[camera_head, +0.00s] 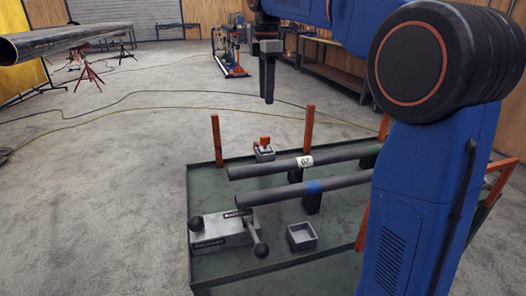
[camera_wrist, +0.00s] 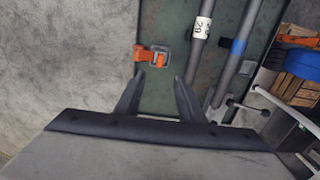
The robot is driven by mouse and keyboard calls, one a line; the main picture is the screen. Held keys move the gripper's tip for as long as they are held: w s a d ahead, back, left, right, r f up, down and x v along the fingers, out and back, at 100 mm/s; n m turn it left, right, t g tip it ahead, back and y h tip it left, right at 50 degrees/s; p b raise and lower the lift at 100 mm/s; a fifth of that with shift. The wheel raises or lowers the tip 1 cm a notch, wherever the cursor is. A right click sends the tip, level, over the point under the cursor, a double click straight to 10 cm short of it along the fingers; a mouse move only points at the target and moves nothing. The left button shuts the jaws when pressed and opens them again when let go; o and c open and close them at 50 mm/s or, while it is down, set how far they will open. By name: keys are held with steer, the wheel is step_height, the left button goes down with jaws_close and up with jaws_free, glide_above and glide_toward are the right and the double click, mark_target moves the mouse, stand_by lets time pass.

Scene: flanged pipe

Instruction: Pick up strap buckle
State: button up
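The strap buckle (camera_head: 264,150) is a small orange and grey piece at the back edge of the green cart, left of the pipes. In the wrist view the buckle (camera_wrist: 153,55) lies just beyond the fingertips, close to the cart's edge. My gripper (camera_head: 268,98) points down in the air above the back of the cart, apart from the buckle. In the wrist view my gripper (camera_wrist: 158,78) has its two fingers spread with nothing between them.
The green cart (camera_head: 290,262) carries two dark pipes (camera_head: 265,192), a grey block with knobbed levers (camera_head: 222,230) and a small open grey box (camera_head: 301,237). Orange posts (camera_head: 308,128) rise from its edges. Open floor (camera_head: 110,200) lies left. A large pipe (camera_head: 60,42) is far left.

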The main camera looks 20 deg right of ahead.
mark_target(265, 136)
step_height(265, 136, down, 11)
steer(key=shift+r, duration=0.1)
steer(key=shift+a+f, duration=0.15)
steer(key=shift+f, duration=2.55)
jaws_close()
